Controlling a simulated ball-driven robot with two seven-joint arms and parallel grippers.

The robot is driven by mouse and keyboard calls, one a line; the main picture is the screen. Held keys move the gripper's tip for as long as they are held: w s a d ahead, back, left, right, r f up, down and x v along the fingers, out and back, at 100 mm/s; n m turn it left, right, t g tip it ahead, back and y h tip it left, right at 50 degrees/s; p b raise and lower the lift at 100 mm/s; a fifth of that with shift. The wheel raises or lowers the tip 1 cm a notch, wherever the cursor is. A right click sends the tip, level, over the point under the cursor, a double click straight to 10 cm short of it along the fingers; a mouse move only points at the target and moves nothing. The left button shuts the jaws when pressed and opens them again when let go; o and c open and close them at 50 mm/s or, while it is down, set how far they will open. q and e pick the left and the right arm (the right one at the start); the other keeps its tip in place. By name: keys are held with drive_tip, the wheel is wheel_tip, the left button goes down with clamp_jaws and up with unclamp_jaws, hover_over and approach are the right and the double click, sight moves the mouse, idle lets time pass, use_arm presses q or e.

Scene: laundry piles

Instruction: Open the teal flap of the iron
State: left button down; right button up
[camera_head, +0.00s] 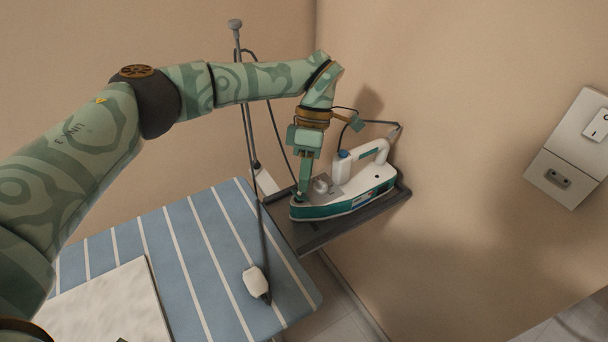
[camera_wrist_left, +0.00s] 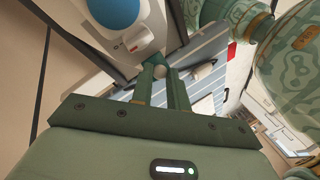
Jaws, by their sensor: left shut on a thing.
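The white and teal iron (camera_head: 350,195) sits on a dark tray beside the ironing board, its nose toward the left. A blue cap (camera_head: 344,154) and a grey plate with a pale knob show on its top. My left gripper (camera_head: 302,192) reaches down from above to the iron's nose and is shut on a small part there, which I take as the teal flap. The fingers mostly hide the flap, so its angle cannot be told. In the left wrist view the fingertips (camera_wrist_left: 161,73) are close together beside the white iron body (camera_wrist_left: 135,38). My right gripper is not in view.
The blue striped ironing board (camera_head: 180,240) lies left of the dark tray (camera_head: 318,236). A thin pole (camera_head: 250,130) with a cable stands behind the iron. A white block (camera_head: 256,282) lies on the board. A wall panel (camera_head: 575,150) is at the right.

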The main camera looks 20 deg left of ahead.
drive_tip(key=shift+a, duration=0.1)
use_arm(q)
drive_tip(key=c, duration=1.4)
unclamp_jaws()
drive_tip(key=shift+o, duration=0.2)
drive_tip(key=b+v, duration=0.5)
drive_tip(key=v, duration=1.1)
drive_tip(key=shift+r+b, duration=0.15)
drive_tip(key=shift+b, duration=0.2)
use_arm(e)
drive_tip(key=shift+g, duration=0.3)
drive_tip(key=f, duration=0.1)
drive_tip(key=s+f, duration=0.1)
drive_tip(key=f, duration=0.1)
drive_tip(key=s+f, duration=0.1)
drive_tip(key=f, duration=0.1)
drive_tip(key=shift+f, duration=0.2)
